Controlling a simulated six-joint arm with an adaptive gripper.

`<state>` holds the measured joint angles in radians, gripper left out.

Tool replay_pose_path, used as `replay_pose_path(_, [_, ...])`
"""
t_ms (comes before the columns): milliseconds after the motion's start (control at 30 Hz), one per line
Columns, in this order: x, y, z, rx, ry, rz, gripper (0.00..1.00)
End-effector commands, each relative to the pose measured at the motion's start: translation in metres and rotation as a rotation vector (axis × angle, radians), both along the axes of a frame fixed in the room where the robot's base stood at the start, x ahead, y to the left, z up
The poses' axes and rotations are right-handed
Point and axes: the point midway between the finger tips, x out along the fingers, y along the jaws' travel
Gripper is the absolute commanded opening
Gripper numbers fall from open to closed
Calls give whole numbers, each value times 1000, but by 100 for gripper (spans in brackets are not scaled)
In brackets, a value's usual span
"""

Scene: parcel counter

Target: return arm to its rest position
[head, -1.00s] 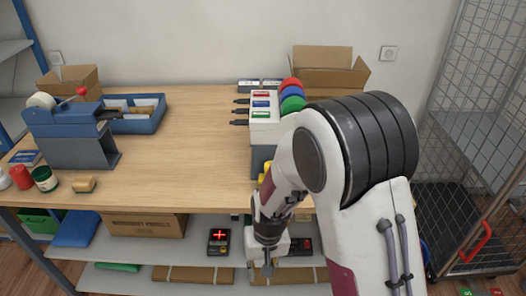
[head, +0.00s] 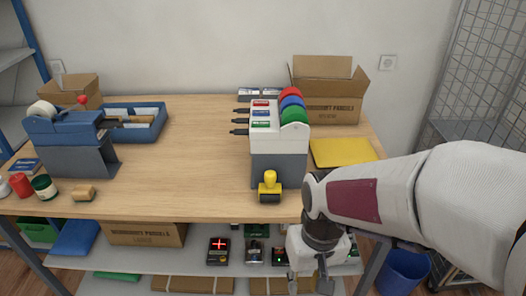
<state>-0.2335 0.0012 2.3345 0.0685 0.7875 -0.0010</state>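My gripper (head: 309,284) hangs pointing down in front of the table's front edge, low and right of centre in the head view. Its two fingers show apart with a gap between them, and I see nothing held there. My arm comes in from the right side of the picture, and its forearm covers the table's front right corner. The gripper hides part of the lower shelf behind it.
The wooden table (head: 190,170) has a clear middle. A yellow-handled stamp (head: 269,188) stands near the front edge, before a grey-and-white dispenser (head: 279,150). A yellow envelope (head: 342,151) lies right. A blue bin (head: 403,271) stands on the floor, right.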

Motion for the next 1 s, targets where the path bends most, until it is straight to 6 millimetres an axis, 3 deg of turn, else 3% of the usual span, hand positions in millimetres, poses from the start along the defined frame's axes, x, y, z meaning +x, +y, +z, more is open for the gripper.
replay_pose_path(600, [-52, -46, 62, -14, -135, -57, 25])
replay_pose_path(1000, [-69, -67, 96, -10, -301, -115, 25])
